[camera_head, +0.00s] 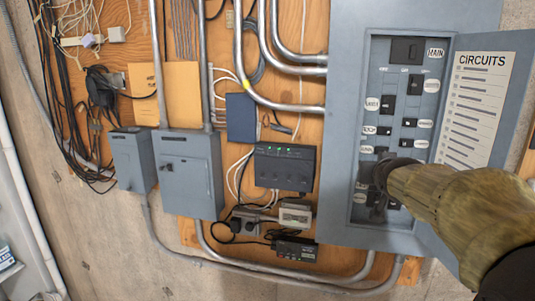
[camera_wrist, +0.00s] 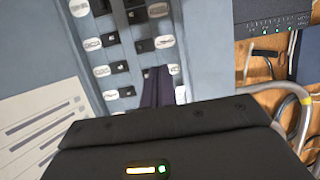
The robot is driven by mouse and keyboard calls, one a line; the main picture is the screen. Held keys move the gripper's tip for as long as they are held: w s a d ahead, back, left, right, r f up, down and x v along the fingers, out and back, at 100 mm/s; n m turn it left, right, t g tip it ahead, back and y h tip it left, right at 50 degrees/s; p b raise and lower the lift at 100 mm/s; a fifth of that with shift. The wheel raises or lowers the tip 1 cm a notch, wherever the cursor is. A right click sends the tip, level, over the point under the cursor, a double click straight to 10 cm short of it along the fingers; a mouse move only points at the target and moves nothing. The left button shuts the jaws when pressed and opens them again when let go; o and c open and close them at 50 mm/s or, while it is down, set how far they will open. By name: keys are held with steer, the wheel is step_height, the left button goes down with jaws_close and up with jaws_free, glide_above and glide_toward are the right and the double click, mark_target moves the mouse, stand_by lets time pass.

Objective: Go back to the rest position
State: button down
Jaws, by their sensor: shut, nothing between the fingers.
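My gripper (camera_head: 378,190) is at the lower part of the open breaker panel (camera_head: 345,120), in front of the lower switches. It is shut and empty. My arm hides some of the lower switches and labels in the head view. In the wrist view the dark fingers (camera_wrist: 158,88) show together just beyond the wrist body, over the switch rows (camera_wrist: 122,65). I cannot tell whether the fingertips touch a switch.
A black box with green lights (camera_head: 285,167), conduits (camera_head: 300,105) and grey boxes (camera_head: 190,175) fill the wall to the left.

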steer(key=s+a+f+n+g+y, duration=0.1)
steer(key=s+a+f+g, duration=0.2)
steer(key=s+f, duration=0.5)
steer(key=s+a+f+g+y, duration=0.1)
steer(key=s+a+f+g, duration=0.3)
steer(key=s+f, duration=0.4)
steer(key=s+a+f+n+g+y, duration=0.1)
steer(key=s+a+f+g, duration=0.3)
steer(key=s+f, duration=0.4)
step_height(320, 180, down, 8)
steer(key=shift+a+r+n, duration=0.2)
steer(key=shift+a+n, duration=0.1)
steer(key=shift+a, duration=0.25)
steer(key=shift+s, duration=0.1)
steer(key=shift+d+r, duration=0.1)
